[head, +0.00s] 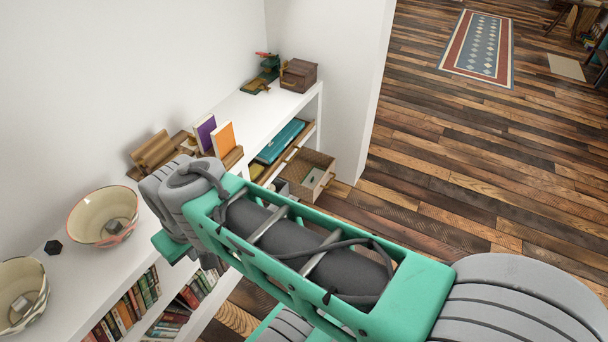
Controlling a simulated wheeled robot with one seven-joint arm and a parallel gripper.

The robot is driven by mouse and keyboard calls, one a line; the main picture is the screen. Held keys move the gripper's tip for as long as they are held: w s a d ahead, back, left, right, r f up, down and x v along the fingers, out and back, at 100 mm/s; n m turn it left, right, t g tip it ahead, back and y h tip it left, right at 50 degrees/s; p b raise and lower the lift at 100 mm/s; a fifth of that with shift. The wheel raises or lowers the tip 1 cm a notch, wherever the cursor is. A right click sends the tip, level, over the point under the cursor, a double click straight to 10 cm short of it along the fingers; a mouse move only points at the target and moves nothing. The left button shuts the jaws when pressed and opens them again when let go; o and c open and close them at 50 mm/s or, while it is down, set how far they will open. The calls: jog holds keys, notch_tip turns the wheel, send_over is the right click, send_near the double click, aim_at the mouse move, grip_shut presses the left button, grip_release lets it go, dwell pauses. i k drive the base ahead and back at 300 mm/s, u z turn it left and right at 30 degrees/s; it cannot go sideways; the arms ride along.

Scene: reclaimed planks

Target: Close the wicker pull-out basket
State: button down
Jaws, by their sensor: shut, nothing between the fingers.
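The wicker pull-out basket (314,159) stands out from the lower level of the white shelf unit, near the unit's far end. It is open at the top, and a small pale item lies inside. A handle shows on its front face, towards the wooden floor.
The white shelf unit (262,108) runs along the wall. On it are two bowls (88,228), orange and purple books (224,139) and a brown wooden box (298,75). A white wall end (350,90) stands behind the basket. The plank floor (470,165) on the right is clear.

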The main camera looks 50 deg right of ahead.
aim_at(294, 172)
jog(key=u, duration=0.5)
jog(key=k, duration=1.1)
jog(key=z, duration=0.6)
jog(key=i, duration=0.9)
jog(key=z, duration=1.55)
jog(key=i, duration=1.9)
jog(key=u, duration=0.5)
